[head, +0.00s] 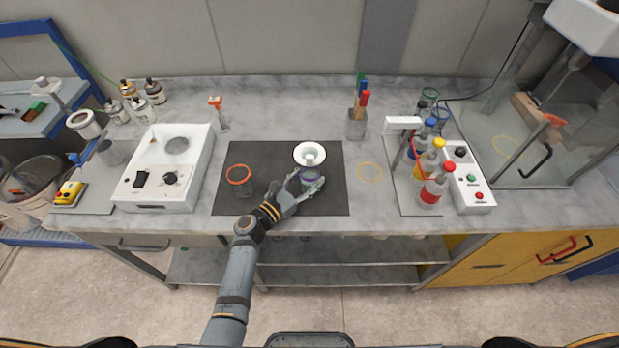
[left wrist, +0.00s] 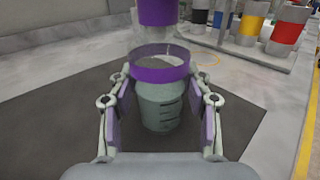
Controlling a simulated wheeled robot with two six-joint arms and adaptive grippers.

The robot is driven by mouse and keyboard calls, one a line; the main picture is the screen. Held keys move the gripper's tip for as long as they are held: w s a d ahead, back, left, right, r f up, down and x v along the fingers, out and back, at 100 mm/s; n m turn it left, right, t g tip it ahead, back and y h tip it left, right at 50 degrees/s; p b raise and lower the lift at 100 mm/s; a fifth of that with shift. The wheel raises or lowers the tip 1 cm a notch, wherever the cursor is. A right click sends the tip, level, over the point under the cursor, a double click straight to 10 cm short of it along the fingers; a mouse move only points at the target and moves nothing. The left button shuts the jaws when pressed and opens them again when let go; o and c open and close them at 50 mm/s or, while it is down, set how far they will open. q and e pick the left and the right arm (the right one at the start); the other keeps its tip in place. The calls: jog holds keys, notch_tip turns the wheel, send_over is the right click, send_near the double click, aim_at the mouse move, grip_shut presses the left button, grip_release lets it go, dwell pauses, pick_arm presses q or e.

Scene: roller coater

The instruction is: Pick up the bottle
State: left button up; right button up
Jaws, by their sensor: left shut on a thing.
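A clear graduated bottle with a purple band (left wrist: 160,105) stands upright on the dark mat (head: 265,158), as far as I can tell. My left gripper (head: 307,183) reaches it from the front and is shut around it, with one finger on each side in the left wrist view. A purple part (left wrist: 157,12) shows above the bottle there, cut off by the picture's top edge. In the head view a white round flared top (head: 310,151) shows at the bottle's place. The fingers partly hide the bottle's sides. My right gripper is not in view.
An orange-rimmed clear beaker (head: 239,175) stands on the mat left of the gripper. A white stirrer device (head: 190,150) is further left. A pen holder (head: 356,125) is behind.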

aim_at(318, 147)
pick_arm(q)
jog(key=shift+c, duration=1.4)
notch_tip(318, 147, up, 10)
jog(key=p, duration=0.9)
jog(key=shift+r, duration=0.15)
jog(key=shift+f, duration=0.25)
notch_tip(318, 147, down, 4)
jog(key=b, duration=0.3)
jog(key=shift+r+b, duration=0.1)
jog(key=shift+b, duration=0.2)
notch_tip(318, 147, down, 4)
jog(key=b, duration=0.3)
jog(key=shift+r+b, duration=0.1)
jog(key=shift+b, duration=0.2)
jog(key=shift+f+b, duration=0.75)
jog(key=shift+f, duration=0.05)
jog(key=shift+f+b, duration=0.3)
